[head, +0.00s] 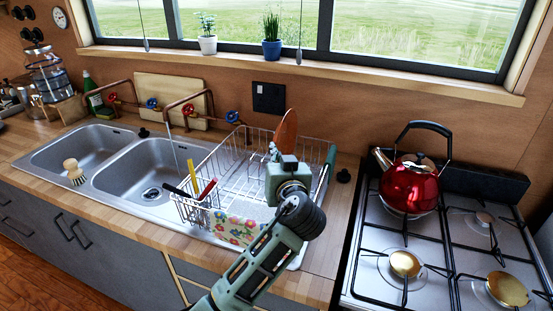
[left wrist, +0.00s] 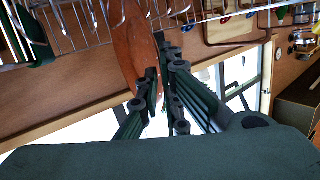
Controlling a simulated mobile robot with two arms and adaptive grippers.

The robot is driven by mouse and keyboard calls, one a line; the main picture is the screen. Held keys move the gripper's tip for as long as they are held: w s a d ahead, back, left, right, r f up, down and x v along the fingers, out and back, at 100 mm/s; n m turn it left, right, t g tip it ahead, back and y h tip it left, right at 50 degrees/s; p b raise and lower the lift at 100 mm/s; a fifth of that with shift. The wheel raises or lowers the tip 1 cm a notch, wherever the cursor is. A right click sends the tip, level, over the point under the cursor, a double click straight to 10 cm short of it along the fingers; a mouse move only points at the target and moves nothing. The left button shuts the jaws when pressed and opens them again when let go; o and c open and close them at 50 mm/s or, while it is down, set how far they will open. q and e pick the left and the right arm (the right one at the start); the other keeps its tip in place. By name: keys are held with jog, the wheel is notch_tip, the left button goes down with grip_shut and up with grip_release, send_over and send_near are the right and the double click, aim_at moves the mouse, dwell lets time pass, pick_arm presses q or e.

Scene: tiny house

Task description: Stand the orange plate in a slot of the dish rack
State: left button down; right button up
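The orange plate (head: 288,127) is upright, seen nearly edge-on, over the back part of the wire dish rack (head: 232,147). My left gripper (head: 274,152) is at the plate's lower left in the head view. In the left wrist view, its fingers (left wrist: 160,84) are closed around the edge of the orange plate (left wrist: 133,50). Rack wires (left wrist: 85,22) show beside the plate there. The plate's lower edge is hidden by my gripper in the head view, so I cannot tell whether it sits in a slot. My right gripper is not in view.
A cutlery basket (head: 192,207) and a flowered cloth (head: 238,228) are at the rack's front. The double sink (head: 110,160) is to the left. A stove with a red kettle (head: 410,184) is to the right. The windowsill (head: 330,72) runs behind.

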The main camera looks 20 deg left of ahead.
pick_arm(q)
jog(key=shift+f+b, duration=0.7)
jog(key=shift+f, duration=0.1)
jog(key=c, duration=1.9)
grip_release()
jog(key=shift+c, duration=0.2)
jog(key=shift+o, duration=0.4)
send_near(277, 131)
notch_tip(277, 131, up, 2)
jog(key=w+a, duration=0.2)
jog(key=a, duration=0.1)
jog(key=shift+w+d+r, duration=0.1)
jog(key=shift+w+r, duration=0.05)
